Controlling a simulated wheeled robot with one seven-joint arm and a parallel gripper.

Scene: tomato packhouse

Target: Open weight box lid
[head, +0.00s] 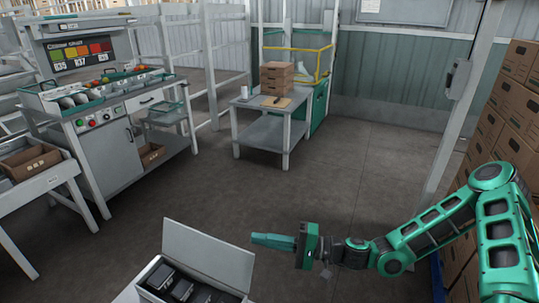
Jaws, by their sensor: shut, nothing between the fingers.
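The weight box (147,294) is a pale grey case at the bottom of the head view, cut off by the lower edge. Its lid (207,258) stands raised along the far side, tilted up and back. Several dark weights (182,290) show inside the box. My gripper (254,239) is green, shut and empty. It points left, level with the top right corner of the lid in the picture. Whether the fingertips touch the lid cannot be told.
A sorting station (106,155) is at the left. Cardboard boxes (507,115) are stacked at the right beside a grey post (452,120). The floor (300,185) between is clear.

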